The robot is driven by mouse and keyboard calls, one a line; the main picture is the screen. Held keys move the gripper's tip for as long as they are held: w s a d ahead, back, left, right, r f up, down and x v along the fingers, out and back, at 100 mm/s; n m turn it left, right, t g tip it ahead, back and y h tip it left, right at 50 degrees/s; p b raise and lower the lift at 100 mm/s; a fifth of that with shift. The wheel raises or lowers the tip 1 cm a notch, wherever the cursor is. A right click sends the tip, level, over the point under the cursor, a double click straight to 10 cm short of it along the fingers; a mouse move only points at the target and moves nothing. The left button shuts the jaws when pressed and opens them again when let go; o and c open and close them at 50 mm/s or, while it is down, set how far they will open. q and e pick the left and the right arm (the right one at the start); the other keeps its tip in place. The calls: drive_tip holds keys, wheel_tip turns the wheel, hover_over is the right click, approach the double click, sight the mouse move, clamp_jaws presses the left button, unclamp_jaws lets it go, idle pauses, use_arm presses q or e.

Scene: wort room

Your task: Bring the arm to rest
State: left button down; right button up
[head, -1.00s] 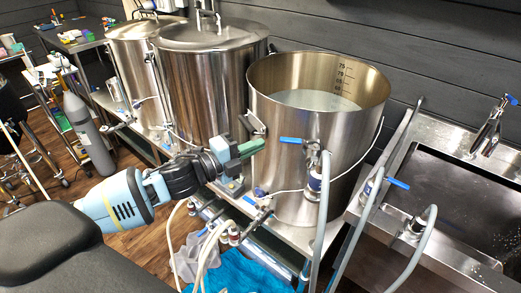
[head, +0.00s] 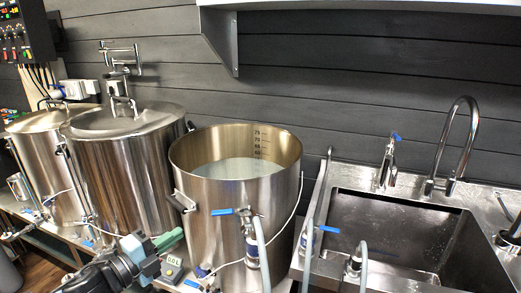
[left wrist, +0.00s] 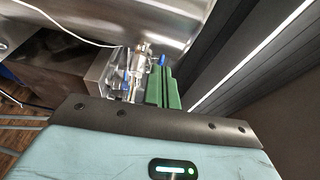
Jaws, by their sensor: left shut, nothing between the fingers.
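My left gripper (head: 168,240) comes in from the lower left in the head view, its green fingers shut and empty. It is in front of the open steel kettle (head: 240,235), near the kettle's lower left side. In the left wrist view the green fingers (left wrist: 164,88) lie together, with a steel fitting and a steel vessel beyond them. I cannot tell whether the fingers touch anything. My right gripper does not show.
Two lidded steel kettles (head: 122,175) stand to the left. The open kettle has a blue-handled valve (head: 235,211) and a hose (head: 262,255). A sink (head: 400,235) with a tall tap (head: 463,145) is at the right. A shelf (head: 390,3) hangs above.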

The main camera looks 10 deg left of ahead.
use_arm(q)
drive_tip(key=s+d+f+n+g+y+p, duration=0.1)
drive_tip(key=s+d+f+n+y, duration=0.15)
drive_tip(key=s+f+n, duration=0.55)
drive_tip(key=s+d+f+n+g+y, duration=0.1)
drive_tip(key=s+d+f+n, duration=0.25)
drive_tip(key=s+f, duration=0.45)
drive_tip(key=s+f+n+g+y, duration=0.1)
drive_tip(key=s+f+n, duration=0.4)
drive_tip(key=s, duration=0.5)
drive_tip(key=s+f+n+g+y+p, duration=0.1)
drive_tip(key=s+f+n+g+y, duration=0.1)
drive_tip(key=s+f+n, duration=0.3)
drive_tip(key=s+f+g, duration=0.1)
drive_tip(key=s+f, duration=0.3)
drive_tip(key=s, duration=0.1)
drive_tip(key=shift+d+g, duration=0.3)
drive_tip(key=shift+g, duration=0.1)
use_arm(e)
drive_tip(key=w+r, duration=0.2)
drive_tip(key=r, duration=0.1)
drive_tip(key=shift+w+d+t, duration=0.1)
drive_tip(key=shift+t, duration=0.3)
